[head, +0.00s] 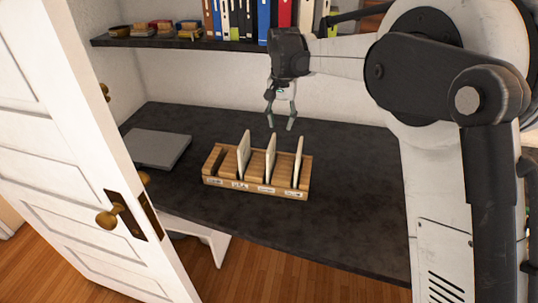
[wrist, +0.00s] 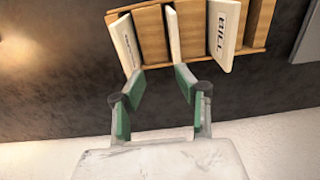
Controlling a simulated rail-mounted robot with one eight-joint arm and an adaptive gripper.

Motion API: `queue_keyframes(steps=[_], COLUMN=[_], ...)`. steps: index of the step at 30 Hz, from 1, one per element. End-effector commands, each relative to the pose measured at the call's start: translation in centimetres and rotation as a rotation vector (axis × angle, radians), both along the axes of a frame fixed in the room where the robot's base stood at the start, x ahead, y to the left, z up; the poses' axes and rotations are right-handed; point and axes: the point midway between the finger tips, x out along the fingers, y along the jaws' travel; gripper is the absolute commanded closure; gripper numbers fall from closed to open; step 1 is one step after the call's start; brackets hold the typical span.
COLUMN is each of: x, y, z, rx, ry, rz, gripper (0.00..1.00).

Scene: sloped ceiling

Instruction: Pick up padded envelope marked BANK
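A wooden slotted rack (head: 258,189) stands on the dark desk with three pale padded envelopes upright in it: left (head: 243,156), middle (head: 270,158) and right (head: 298,162). The leftmost slot looks empty. In the wrist view the order is reversed. The one at the left (wrist: 126,45) has print too small to read, and the middle one (wrist: 174,35) shows no readable mark. I cannot tell which is BANK. My gripper (head: 281,124) is open and empty, above and behind the rack; its fingers also show in the wrist view (wrist: 160,80).
A closed grey laptop (head: 158,148) lies left of the rack. A shelf (head: 180,43) with binders and small items runs behind, above the desk. A white door (head: 75,120) stands open at the left. The desk right of the rack is clear.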

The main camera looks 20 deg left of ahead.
Motion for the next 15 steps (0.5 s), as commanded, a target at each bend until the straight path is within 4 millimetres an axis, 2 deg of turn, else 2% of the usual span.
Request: queue_keyframes(steps=[3, 8, 15], x=[0.2, 0.3, 0.2], y=[1.6, 2.1, 2.2], z=[-0.8, -1.9, -5.9], rx=[-0.009, -0.012, -0.012], ry=[0.014, 0.021, 0.021], rz=[0.003, 0.004, 0.004], gripper=[0.68, 0.68, 0.68])
